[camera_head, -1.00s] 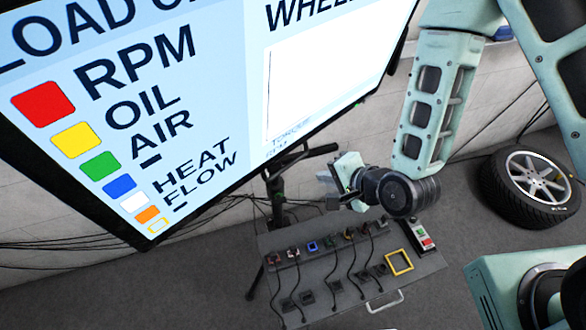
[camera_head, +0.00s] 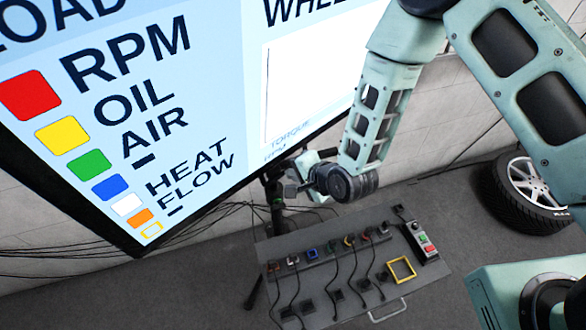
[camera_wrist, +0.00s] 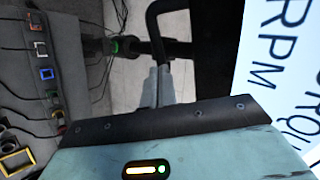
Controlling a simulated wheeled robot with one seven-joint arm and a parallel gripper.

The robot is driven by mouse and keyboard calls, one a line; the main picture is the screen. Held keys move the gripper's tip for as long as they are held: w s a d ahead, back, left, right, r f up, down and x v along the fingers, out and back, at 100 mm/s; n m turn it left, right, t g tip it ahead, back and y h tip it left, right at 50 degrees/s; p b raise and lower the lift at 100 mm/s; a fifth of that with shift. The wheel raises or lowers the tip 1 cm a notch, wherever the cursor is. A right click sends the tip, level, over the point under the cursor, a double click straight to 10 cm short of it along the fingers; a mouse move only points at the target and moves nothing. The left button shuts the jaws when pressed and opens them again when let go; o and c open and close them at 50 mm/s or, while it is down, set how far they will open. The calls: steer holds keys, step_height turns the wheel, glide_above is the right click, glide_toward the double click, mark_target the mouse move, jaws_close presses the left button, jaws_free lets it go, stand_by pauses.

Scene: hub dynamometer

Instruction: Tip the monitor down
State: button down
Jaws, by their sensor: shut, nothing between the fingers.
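The large monitor (camera_head: 215,85) fills the upper left of the head view, its screen lit with text and coloured squares. Its screen also shows at the right of the wrist view (camera_wrist: 280,75). A black curved handle (camera_wrist: 154,22) projects beside the monitor's dark back in the wrist view. My gripper (camera_wrist: 155,85) is shut and empty, with its fingertips close to this handle; I cannot tell whether they touch. In the head view my gripper (camera_head: 290,188) is just below the monitor's lower edge, where the handle is mostly hidden.
A black stand (camera_head: 275,195) with a green ring rises under the monitor. A grey panel (camera_head: 345,260) with several coloured plugs, cables and a yellow frame (camera_head: 401,270) lies below my gripper. A wheel (camera_head: 530,190) is on the floor at right, by the wall.

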steer(key=shift+w+a+f, duration=0.15)
steer(key=w+b, duration=0.1)
steer(key=w+a+b, duration=0.1)
steer(key=b, duration=0.1)
steer(key=w+a+t+y+b, duration=0.1)
steer(key=b, duration=0.1)
steer(key=shift+a+f, duration=0.15)
steer(key=shift+f, duration=0.1)
steer(key=shift+w+a+r+b, duration=0.15)
steer(key=shift+r+b, duration=0.15)
stand_by(0.3)
steer(key=shift+r, duration=0.1)
